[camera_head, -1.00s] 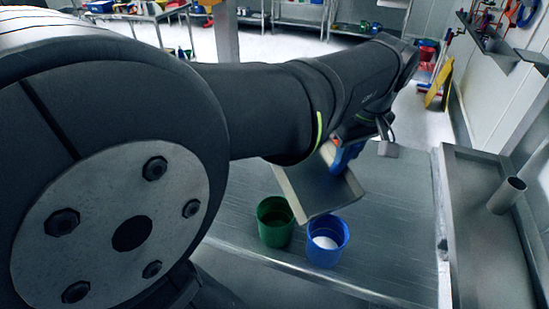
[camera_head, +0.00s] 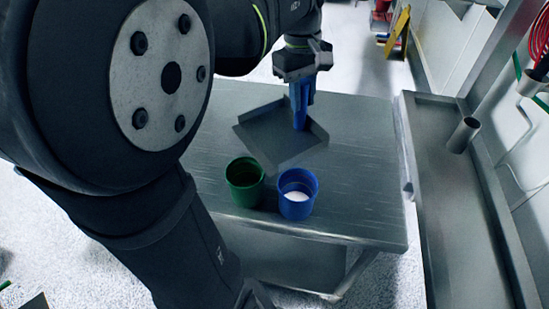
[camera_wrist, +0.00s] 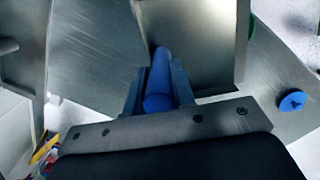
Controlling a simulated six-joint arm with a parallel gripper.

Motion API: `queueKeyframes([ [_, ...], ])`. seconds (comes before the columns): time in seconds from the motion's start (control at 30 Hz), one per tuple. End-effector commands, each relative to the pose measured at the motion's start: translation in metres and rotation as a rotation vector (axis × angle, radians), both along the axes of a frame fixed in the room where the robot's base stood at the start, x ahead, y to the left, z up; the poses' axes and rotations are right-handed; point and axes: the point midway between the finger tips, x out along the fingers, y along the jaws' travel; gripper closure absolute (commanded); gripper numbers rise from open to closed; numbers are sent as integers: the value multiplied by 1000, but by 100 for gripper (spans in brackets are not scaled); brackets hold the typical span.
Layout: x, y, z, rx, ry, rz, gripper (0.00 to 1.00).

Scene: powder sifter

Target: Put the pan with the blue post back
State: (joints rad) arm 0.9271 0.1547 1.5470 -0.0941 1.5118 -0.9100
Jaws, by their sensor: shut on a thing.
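The grey pan (camera_head: 272,138) has low walls and an upright blue post (camera_head: 300,108) at its right side. My gripper (camera_head: 301,82) is shut on the blue post from above. In the wrist view the post (camera_wrist: 159,72) stands between the two fingers (camera_wrist: 157,92), and part of the pan floor (camera_wrist: 195,40) shows beyond it. The pan looks nearly level and is over the metal table; I cannot tell whether it touches the top. No powder shows in the visible part of the pan.
A green cup (camera_head: 245,192) and a blue cup (camera_head: 298,206) with white powder stand near the table's (camera_head: 365,150) front edge. A small blue round thing (camera_wrist: 292,101) shows in the wrist view. A metal counter (camera_head: 450,200) with a short tube (camera_head: 463,135) is at right.

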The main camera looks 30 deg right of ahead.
Motion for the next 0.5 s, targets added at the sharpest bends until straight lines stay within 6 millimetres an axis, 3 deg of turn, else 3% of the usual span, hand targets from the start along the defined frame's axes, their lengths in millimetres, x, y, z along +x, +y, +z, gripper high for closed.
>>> queueKeyframes([
  [0.17, 7, -2, -2, 0, -2, -87, 100],
  [0.5, 38, -10, -12, 0, -2, -506, 100],
])
